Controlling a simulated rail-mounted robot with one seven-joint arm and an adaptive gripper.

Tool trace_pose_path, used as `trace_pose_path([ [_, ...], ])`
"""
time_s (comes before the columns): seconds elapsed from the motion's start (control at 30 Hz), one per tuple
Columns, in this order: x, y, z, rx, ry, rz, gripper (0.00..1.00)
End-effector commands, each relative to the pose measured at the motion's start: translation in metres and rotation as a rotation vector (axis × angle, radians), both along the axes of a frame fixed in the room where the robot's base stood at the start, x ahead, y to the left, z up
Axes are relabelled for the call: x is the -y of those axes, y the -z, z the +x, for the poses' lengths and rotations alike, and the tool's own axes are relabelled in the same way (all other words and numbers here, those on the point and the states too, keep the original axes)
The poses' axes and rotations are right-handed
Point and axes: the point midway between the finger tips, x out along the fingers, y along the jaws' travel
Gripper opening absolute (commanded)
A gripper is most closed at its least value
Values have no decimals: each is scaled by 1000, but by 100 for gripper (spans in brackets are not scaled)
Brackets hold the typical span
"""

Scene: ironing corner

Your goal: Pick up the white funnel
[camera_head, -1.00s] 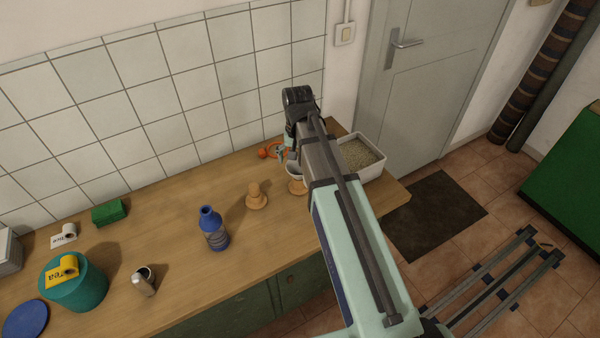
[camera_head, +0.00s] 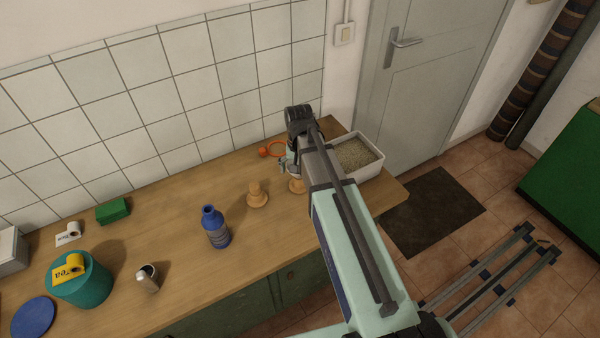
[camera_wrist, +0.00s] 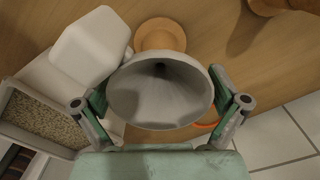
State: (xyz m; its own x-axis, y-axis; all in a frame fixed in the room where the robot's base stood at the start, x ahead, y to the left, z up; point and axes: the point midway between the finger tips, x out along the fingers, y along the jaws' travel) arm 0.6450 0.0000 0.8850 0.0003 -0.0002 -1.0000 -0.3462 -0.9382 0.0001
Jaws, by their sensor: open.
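The white funnel (camera_wrist: 160,92) shows in the middle of the wrist view with its wide mouth toward the camera. It stands over a round tan wooden base (camera_wrist: 160,35), which also shows in the head view (camera_head: 297,186). My gripper (camera_wrist: 160,98) is open, with one finger on each side of the funnel's rim. I cannot tell whether either finger touches it. In the head view my gripper (camera_head: 287,166) is low over the far right part of the counter, and my arm hides the funnel.
A white faceted object (camera_wrist: 90,46) sits close beside the funnel. A white tray of grit (camera_head: 375,168) stands at the counter's right end. The counter's middle front is clear.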

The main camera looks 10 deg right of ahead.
Motion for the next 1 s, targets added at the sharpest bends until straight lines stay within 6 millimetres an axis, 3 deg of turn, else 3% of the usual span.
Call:
trace_pose_path([
  [0.07, 0, 0, 0, 0, 0, 0, 94],
  [0.2, 0, 0, 0, 0, 0, 0, 46],
  [0.67, 0, -2, 0, 0, 0, 0, 46],
  [1.0, 0, -27, 1, 2, 0, 0, 46],
])
